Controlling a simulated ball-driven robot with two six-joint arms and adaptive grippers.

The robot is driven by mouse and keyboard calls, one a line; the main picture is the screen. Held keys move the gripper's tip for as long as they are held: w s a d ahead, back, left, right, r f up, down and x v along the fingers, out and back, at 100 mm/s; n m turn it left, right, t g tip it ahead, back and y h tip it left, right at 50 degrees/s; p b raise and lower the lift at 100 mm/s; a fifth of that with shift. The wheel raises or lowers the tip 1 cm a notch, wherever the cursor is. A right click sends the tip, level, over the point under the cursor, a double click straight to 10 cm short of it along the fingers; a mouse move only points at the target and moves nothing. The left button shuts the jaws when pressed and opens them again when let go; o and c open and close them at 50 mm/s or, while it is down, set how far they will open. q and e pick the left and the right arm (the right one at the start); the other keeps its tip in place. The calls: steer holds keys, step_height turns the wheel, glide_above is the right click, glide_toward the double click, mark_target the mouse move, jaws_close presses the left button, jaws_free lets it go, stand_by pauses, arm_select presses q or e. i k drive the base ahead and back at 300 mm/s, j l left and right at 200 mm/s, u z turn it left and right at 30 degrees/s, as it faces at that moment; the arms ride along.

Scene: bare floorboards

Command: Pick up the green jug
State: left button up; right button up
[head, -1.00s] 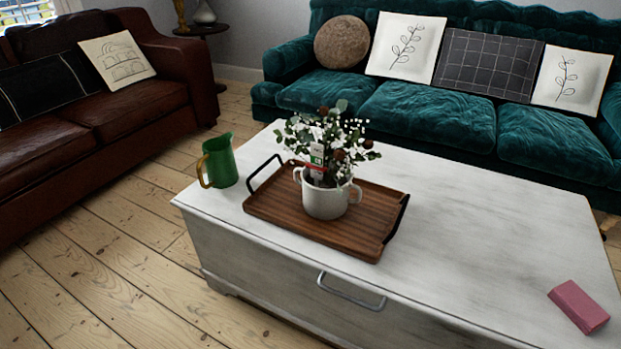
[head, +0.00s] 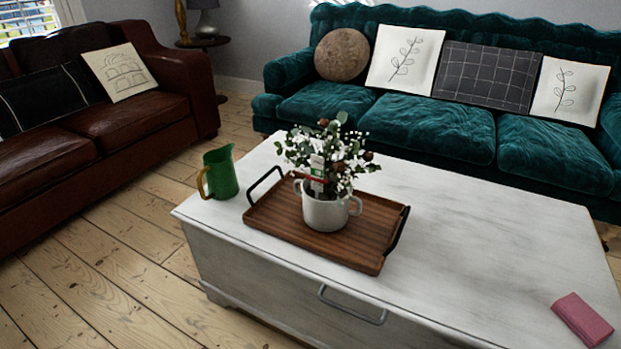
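Neither of my grippers shows in the head view.
The wooden tray (head: 275,215) holds a white two-handled pot (head: 325,212) with a flowering plant. A pink block-like item (head: 582,318) lies at the table's right front. A brown leather sofa (head: 150,110) stands left, a teal sofa (head: 425,130) behind. Floorboards (head: 125,255) are clear at left.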

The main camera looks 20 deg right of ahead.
mark_target(219, 169)
steer(key=z, duration=0.75)
steer(key=i+j+z, duration=0.1)
steer(key=j+z, duration=0.95)
steer(key=i+j, duration=0.05)
steer(key=j, duration=0.05)
